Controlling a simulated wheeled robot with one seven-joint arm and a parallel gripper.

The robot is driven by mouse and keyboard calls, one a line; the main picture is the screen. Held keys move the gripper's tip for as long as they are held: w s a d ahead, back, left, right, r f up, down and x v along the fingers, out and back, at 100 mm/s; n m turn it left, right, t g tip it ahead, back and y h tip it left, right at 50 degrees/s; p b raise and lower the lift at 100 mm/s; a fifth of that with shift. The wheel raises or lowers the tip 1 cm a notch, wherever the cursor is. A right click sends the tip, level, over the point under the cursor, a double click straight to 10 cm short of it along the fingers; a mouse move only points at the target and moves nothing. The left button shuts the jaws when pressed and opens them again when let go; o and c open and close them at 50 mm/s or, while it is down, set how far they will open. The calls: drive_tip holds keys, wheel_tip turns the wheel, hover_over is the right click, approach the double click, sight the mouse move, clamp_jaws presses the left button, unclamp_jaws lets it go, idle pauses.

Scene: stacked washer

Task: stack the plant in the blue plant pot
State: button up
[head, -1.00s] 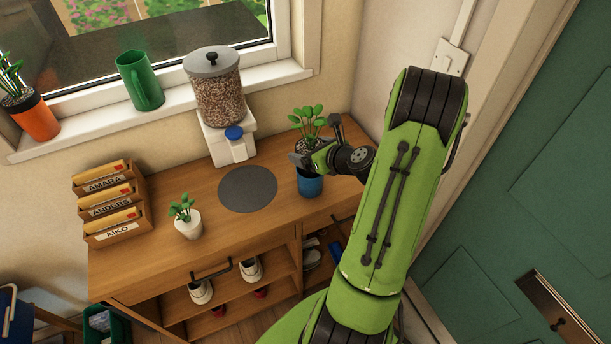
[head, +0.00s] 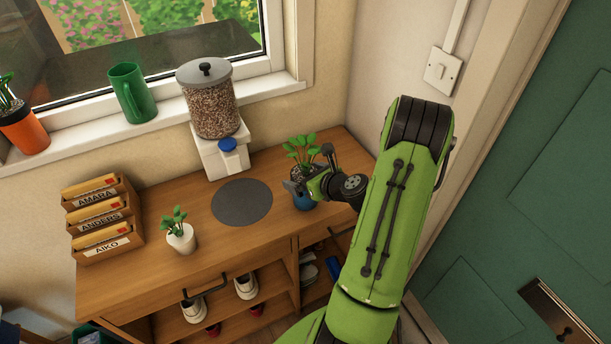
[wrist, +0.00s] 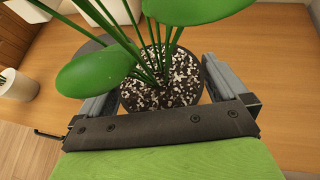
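The leafy green plant (head: 301,148) stands upright in a dark inner pot of speckled soil, which fills the middle of the wrist view (wrist: 165,85). My gripper (head: 302,186) has a finger on each side of this inner pot, and looks shut on it. The blue plant pot (head: 304,202) stands on the cabinet top directly below the plant. My gripper hides most of its upper part and rim, so I cannot tell how far the inner pot sits inside it. The blue pot does not show in the wrist view.
A grey round mat (head: 242,203) lies left of the blue pot. A small white pot with a plant (head: 181,238) stands at the front left, near a wooden letter rack (head: 103,222). A grain dispenser (head: 214,115) stands at the back. The wall is at the right.

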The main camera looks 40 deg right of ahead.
drive_tip(key=shift+r, duration=0.25)
drive_tip(key=d+p+v, duration=0.1)
drive_tip(key=p+v, duration=0.1)
drive_tip(key=v, duration=1)
drive_tip(key=w+a+r+n+g+y, duration=0.1)
drive_tip(key=a+r+n+g+y, duration=0.15)
drive_tip(key=a+n, duration=0.7)
drive_tip(key=w+a+r+n+g+y, duration=0.1)
drive_tip(key=a+r+n+g, duration=0.2)
drive_tip(key=a+n, duration=0.65)
drive_tip(key=s+a+r+n+h, duration=0.1)
drive_tip(key=s+a+r+n, duration=0.2)
drive_tip(key=n, duration=0.6)
drive_tip(key=s+a+r+n+g+h, duration=0.1)
drive_tip(key=s+a+r+n, duration=0.3)
drive_tip(key=s+n, duration=0.4)
drive_tip(key=shift+s+a+r+n+h, duration=0.25)
drive_tip(key=shift+r+n+h, duration=0.15)
drive_tip(key=shift+r, duration=0.3)
drive_tip(key=shift+r+p, duration=0.8)
drive_tip(key=shift+p, duration=0.05)
